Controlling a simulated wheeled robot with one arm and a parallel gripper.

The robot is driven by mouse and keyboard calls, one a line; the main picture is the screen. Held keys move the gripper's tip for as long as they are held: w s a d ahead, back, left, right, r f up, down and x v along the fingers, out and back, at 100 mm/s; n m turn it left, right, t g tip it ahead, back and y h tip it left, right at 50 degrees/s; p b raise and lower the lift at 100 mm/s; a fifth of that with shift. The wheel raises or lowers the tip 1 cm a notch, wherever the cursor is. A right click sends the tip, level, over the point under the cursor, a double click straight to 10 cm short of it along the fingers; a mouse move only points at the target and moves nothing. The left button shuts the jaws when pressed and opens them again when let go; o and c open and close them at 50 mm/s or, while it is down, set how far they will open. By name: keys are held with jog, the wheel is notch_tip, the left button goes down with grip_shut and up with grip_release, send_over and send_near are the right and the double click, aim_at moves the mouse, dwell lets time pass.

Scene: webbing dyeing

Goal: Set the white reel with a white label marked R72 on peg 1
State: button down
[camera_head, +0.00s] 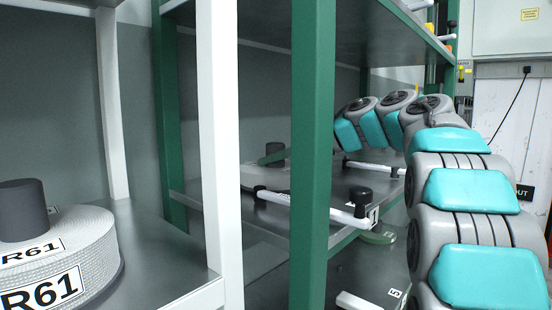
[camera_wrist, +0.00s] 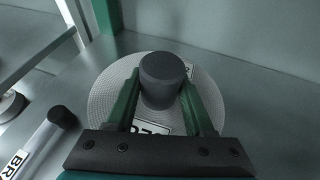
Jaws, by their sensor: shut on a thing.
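In the wrist view, a white woven reel (camera_wrist: 104,98) with a dark grey hub (camera_wrist: 161,82) lies flat on a grey shelf. A white label on it is partly covered, and I cannot read its full marking. My gripper (camera_wrist: 160,92) has its two green fingers on either side of the hub, shut on it. In the head view, my gripper (camera_head: 271,158) reaches the same reel (camera_head: 262,178) behind the green post, which hides part of it.
A white reel marked R61 (camera_head: 85,248) sits on the left shelf. White rods with black ends, one (camera_head: 322,207) on the middle shelf, stick out near the reel. A rod labelled BR (camera_wrist: 40,142) is left of my gripper. Green (camera_head: 312,150) and white (camera_head: 219,150) posts stand in front.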

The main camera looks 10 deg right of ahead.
jog(key=shift+f, duration=0.1)
dwell(0.3)
jog(key=shift+c, duration=1)
grip_release()
